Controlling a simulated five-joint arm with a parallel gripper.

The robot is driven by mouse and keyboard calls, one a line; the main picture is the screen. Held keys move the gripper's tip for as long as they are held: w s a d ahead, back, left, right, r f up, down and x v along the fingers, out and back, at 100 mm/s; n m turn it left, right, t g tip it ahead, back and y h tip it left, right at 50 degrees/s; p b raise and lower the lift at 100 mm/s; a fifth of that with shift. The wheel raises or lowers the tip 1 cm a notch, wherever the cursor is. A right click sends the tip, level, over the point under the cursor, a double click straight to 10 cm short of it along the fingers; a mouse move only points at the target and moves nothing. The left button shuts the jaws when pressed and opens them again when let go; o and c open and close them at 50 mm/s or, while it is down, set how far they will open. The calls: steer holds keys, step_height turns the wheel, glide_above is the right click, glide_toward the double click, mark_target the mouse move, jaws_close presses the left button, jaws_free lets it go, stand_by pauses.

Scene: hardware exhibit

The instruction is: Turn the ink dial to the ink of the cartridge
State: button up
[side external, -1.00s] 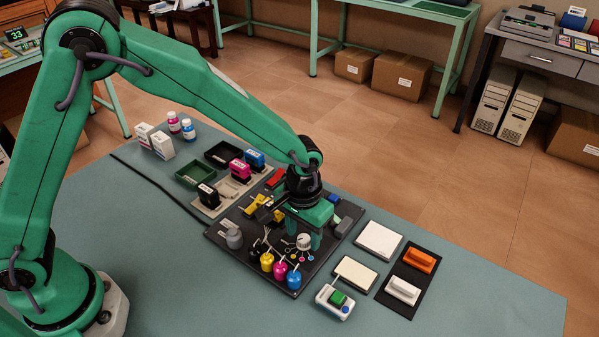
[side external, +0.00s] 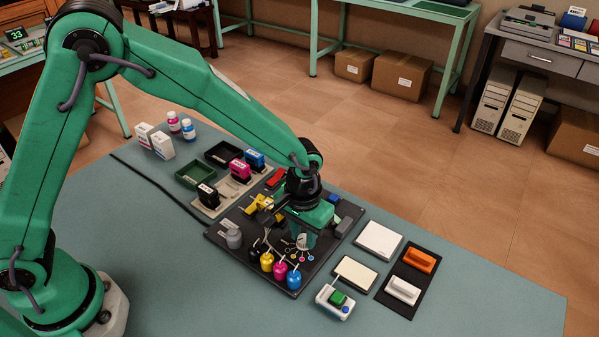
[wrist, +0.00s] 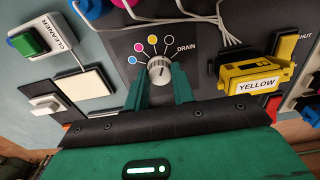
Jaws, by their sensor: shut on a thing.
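The ink dial (wrist: 159,69) is a round grey-white knob on the dark panel, ringed by blue, magenta, yellow and black dots and the word DRAIN. It also shows partly in the side view (side external: 303,241). My gripper (wrist: 160,77) is shut on the dial, one green finger on each side. I cannot tell for sure which mark the knob points at. The cartridge (wrist: 256,78) is yellow, labelled YELLOW, and sits on the panel to the right of the dial in the wrist view. In the side view it shows partly behind my gripper (side external: 262,203).
A white box with a green button (side external: 335,301) and pale pads (side external: 356,273) lie to the right.

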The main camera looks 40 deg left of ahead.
mark_target(301, 238)
steer(key=shift+a+n, duration=0.1)
steer(key=shift+n, duration=2.7)
steer(key=o, duration=1)
steer(key=shift+r, duration=0.1)
steer(key=shift+s+r, duration=0.1)
steer(key=shift+r, duration=3.75)
steer(key=shift+a, duration=0.1)
